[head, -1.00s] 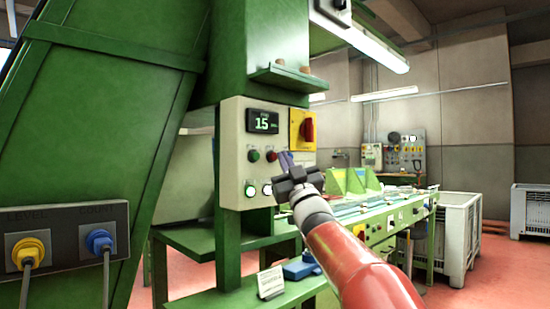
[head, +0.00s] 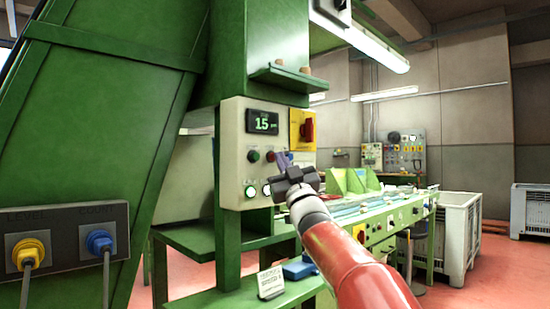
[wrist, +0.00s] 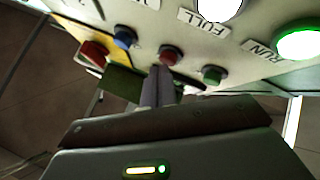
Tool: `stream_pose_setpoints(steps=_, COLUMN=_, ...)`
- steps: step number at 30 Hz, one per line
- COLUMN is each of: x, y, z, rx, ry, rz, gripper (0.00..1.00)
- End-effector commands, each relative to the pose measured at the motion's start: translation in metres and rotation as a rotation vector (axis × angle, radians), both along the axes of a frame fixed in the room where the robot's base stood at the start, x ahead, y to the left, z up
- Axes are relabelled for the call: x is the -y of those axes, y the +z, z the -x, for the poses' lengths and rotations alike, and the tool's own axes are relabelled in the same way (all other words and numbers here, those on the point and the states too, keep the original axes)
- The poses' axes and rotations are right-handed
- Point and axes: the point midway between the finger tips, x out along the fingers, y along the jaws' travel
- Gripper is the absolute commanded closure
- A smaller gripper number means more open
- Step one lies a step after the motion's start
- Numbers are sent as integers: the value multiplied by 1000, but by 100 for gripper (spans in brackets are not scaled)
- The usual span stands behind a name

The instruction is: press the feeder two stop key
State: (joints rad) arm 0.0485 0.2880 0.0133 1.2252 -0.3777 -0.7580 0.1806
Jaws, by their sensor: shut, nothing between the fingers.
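The control panel (head: 232,135) is a pale box on a green machine column. It carries a green button (head: 253,155) and a red button (head: 271,156), side by side under the display. No stop label is readable. My gripper (head: 284,160) is shut and empty, with its fingers close to the panel, right of the red button in the head view. In the wrist view the panel appears upside down; the fingertips (wrist: 161,72) lie just below the red button (wrist: 170,55) in the picture. The green button (wrist: 213,75) and a blue button (wrist: 125,37) flank it. Contact cannot be told.
A display (head: 263,121) reads 15. A red rotary switch (head: 308,130) sits on a yellow plate. A lit green lamp (wrist: 298,42) labelled RUN and a white lamp marked FULL are near the buttons. A green shelf (head: 290,78) juts out above the panel.

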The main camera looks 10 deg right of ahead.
Motion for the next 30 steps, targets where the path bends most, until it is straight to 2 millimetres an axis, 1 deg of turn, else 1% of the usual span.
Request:
stream_pose_setpoints(steps=16, x=-2, y=0, z=-2, rx=0, ry=1, rz=-1, gripper=100)
stream_pose_setpoints(steps=26, x=7, y=-1, z=10, rx=0, ry=-1, rz=0, gripper=100)
stream_pose_setpoints(steps=30, x=9, y=-1, z=11, rx=-1, ry=0, rz=0, gripper=100)
